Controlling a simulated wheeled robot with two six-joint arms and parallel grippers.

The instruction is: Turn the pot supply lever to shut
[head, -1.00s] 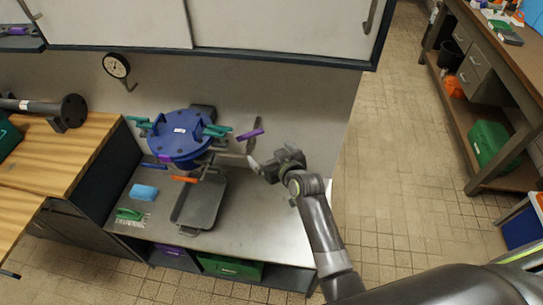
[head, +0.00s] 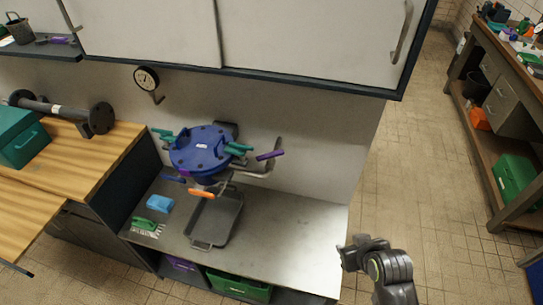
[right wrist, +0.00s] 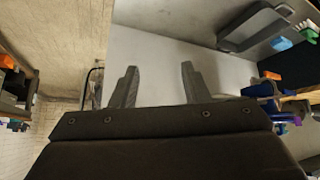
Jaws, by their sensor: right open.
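A blue lidded pot (head: 203,150) with teal clamps stands over the steel bench. A purple-handled lever (head: 269,155) sticks out to the right of it by a bent pipe. An orange lever (head: 201,193) points out at the pot's front, and a dark blue lever (head: 174,179) sits at its left. No readable label tells me which is the pot supply lever. My right gripper (head: 345,258) is beyond the bench's front right corner, well apart from every lever. In the right wrist view (right wrist: 158,84) its two fingers are spread with nothing between them. My left gripper is out of view.
A grey tray (head: 216,220), a blue sponge (head: 159,203) and a green brush (head: 145,224) lie on the bench (head: 300,235). A wall cabinet (head: 300,35) overhangs it. A round gauge (head: 146,78) is behind. The bench's right part and the tiled floor are clear.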

